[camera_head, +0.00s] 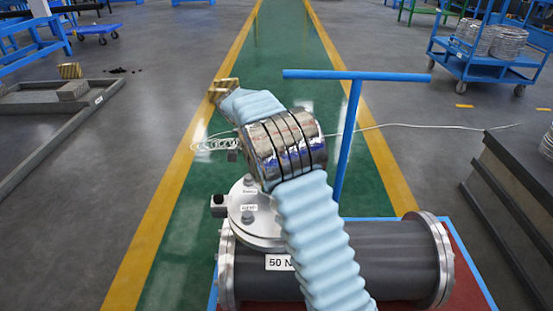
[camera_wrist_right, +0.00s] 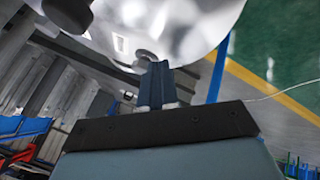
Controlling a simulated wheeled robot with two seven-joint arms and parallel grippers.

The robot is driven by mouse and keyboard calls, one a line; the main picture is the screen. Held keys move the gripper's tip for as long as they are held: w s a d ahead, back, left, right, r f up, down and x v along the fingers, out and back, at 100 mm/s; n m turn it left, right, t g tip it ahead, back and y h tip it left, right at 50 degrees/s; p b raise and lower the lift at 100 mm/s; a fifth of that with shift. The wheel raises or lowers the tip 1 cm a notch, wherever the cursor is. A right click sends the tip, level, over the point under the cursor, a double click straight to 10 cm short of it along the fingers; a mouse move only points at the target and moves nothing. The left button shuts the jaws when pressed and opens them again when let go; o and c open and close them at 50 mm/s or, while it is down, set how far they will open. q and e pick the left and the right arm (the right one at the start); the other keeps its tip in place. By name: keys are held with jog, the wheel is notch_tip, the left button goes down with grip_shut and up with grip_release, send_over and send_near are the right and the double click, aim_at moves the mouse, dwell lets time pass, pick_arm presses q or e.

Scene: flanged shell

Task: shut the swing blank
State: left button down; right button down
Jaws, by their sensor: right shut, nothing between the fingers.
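A dark grey pipe shell (camera_head: 385,262) with silver end flanges lies across a cart in the head view. Silver round plates with bolts and small labels, apparently the swing blank (camera_head: 241,201) and its flange, sit above its left end. My sleeved arm crosses in front and hides their right side, so I cannot tell how they line up. In the right wrist view, my right gripper (camera_wrist_right: 155,85) is shut and empty, with its tips close below a large shiny round metal surface (camera_wrist_right: 185,25). Contact is unclear. My left gripper is not in view.
The cart's blue T-shaped handle (camera_head: 350,120) stands behind the pipe. A green floor lane with yellow edges runs behind it. A dark stepped block (camera_head: 515,190) stands at the right. A blue trolley (camera_head: 490,60) is farther back, and a grey frame (camera_head: 60,105) lies left.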

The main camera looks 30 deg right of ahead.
jog(key=shift+s+a+m+y, duration=0.1)
jog(key=shift+s+m+y, duration=0.2)
jog(key=shift+s+m, duration=0.35)
jog(key=shift+s, duration=0.15)
jog(key=p+v, duration=0.3)
jog(key=v, duration=1.1)
jog(key=shift+w+f, duration=0.2)
